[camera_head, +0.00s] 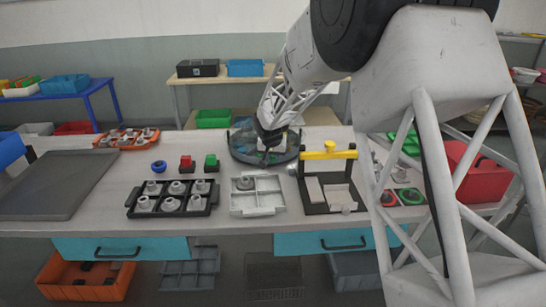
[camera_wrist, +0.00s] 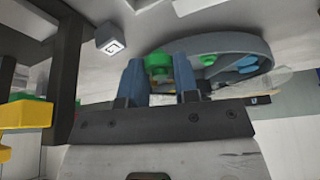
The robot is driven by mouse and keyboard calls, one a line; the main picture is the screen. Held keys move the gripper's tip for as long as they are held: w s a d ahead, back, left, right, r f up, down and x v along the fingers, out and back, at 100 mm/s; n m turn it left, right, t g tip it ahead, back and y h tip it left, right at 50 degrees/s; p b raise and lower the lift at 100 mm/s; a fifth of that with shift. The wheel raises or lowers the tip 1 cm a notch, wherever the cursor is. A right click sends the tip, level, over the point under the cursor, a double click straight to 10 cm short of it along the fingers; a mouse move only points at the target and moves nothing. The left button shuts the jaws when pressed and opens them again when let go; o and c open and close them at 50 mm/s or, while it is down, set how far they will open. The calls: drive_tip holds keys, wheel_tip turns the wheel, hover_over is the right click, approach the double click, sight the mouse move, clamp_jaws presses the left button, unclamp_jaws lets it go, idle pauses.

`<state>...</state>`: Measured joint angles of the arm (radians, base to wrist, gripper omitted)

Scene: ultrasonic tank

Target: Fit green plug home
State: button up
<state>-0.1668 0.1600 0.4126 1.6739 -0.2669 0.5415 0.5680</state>
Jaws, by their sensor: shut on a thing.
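My gripper (camera_head: 268,144) is low over the round dark tank (camera_head: 239,150) in the head view. In the wrist view my gripper (camera_wrist: 161,66) has its two blue-grey fingers either side of a green piece, which I take for the green plug (camera_wrist: 158,61). It is shut on that piece. The plug is hidden by the gripper in the head view. The tank (camera_wrist: 262,42) curves behind the fingers in the wrist view, with another green part (camera_wrist: 207,58) and a blue part (camera_wrist: 246,65) at it. I cannot tell whether the plug touches the tank.
A black frame with a yellow top bar (camera_head: 328,155) stands right of the tank. In front are a light divided tray (camera_head: 258,211) and a black tray (camera_head: 209,208) of grey parts.

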wheel_tip(320, 180, up, 4)
hover_over(246, 178)
drive_tip(key=s, duration=0.1)
drive_tip(key=shift+s+a+f, duration=0.1)
drive_tip(key=shift+a, duration=0.1)
drive_tip(key=shift+f, duration=0.15)
idle(0.5)
drive_tip(key=shift+f, duration=3.05)
drive_tip(key=shift+f, duration=0.5)
drive_tip(key=o, duration=1)
drive_tip(key=shift+c, duration=0.2)
drive_tip(key=shift+r, duration=0.1)
drive_tip(key=v, duration=0.7)
drive_tip(key=shift+s+r, duration=0.2)
drive_tip(key=shift+r, duration=0.1)
